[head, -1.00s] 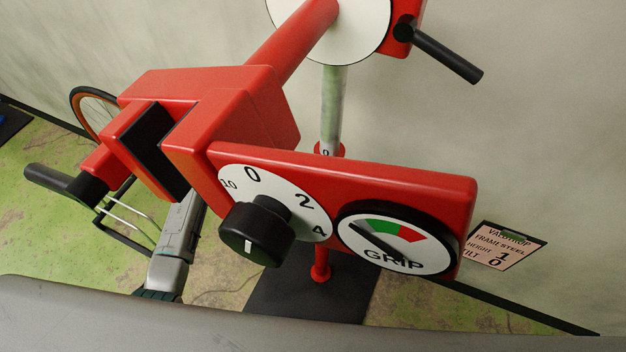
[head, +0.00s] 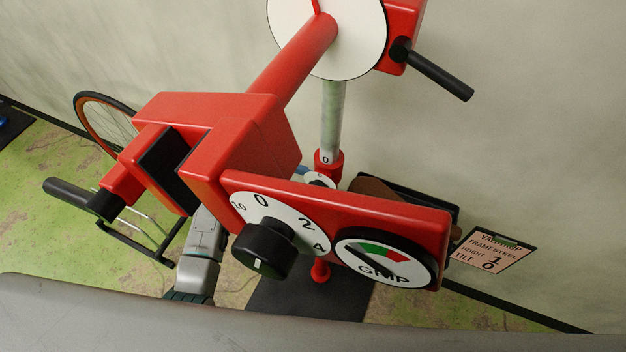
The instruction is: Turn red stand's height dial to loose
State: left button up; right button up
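The red stand (head: 247,118) fills the middle of the head view, with its clamp head nearest to me. Its grey post (head: 332,118) runs down behind the head to a red collar (head: 329,163). A small white dial (head: 318,178) shows at that collar, partly hidden by the clamp head; a "0" is readable on it, but its full setting is not. A bit of blue shows just left of it; I cannot tell what it is. One grey arm of mine (head: 203,250) reaches up behind the clamp head, which hides its end. I see neither gripper.
The clamp head carries a large numbered dial with a black knob (head: 263,248) and a GRIP gauge (head: 385,257). Black handles stick out left (head: 70,194) and upper right (head: 440,70). A clipboard (head: 493,250) reads height 1, tilt 0. A bicycle wheel (head: 84,125) stands behind left.

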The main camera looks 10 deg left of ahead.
pick_arm(q)
jog(key=shift+p+x, duration=0.3)
jog(key=shift+x, duration=1.1)
jog(key=shift+c, duration=0.4)
jog(key=shift+w+f, duration=0.1)
jog(key=c, duration=0.7)
jog(key=shift+f, duration=0.1)
jog(key=shift+c, duration=0.2)
